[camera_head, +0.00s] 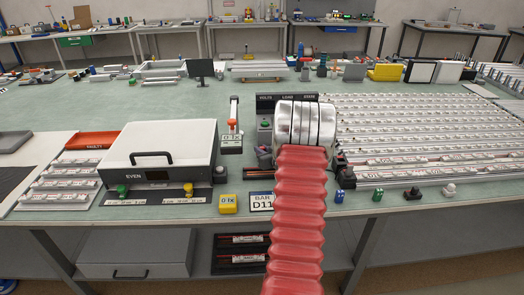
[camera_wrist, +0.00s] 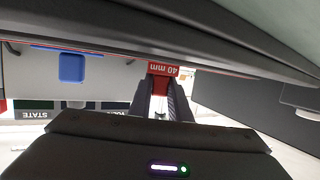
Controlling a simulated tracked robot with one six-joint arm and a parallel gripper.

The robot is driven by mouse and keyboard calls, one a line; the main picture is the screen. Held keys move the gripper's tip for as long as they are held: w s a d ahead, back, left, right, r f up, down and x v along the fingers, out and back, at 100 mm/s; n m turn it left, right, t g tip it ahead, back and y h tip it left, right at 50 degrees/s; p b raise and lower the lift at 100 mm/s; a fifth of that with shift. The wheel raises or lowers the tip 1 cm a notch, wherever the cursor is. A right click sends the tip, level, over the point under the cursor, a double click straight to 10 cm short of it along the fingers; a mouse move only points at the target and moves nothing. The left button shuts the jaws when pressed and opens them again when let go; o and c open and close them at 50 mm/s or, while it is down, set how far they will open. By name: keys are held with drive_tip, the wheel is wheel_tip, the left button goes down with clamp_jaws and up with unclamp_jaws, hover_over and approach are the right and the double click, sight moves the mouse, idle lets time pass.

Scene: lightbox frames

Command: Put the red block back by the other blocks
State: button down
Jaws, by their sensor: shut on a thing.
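In the wrist view a red block (camera_wrist: 163,68) with upside-down "40 mm" lettering sits between the fingertips of my gripper (camera_wrist: 163,88). The gripper is shut on it. In the head view my red ribbed arm covers the middle of the bench; the gripper's fingers and the red block are hidden there.
Right of my arm, a black knob (camera_head: 412,193) and a white knob (camera_head: 449,190) stand near the front edge. A white box marked EVEN (camera_head: 160,150) and a yellow block (camera_head: 228,204) are at left.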

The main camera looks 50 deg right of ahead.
drive_tip(key=shift+f, duration=0.3)
drive_tip(key=shift+s+a+f, duration=0.1)
drive_tip(key=shift+f, duration=0.2)
drive_tip(key=c, duration=1.6)
unclamp_jaws()
drive_tip(key=shift+f, duration=0.1)
drive_tip(key=shift+c, duration=0.2)
drive_tip(key=shift+r, duration=0.4)
drive_tip(key=shift+s+r, duration=0.2)
drive_tip(key=shift+s, duration=0.05)
drive_tip(key=v, duration=1.1)
drive_tip(key=shift+a+r, duration=0.15)
drive_tip(key=shift+r, duration=0.25)
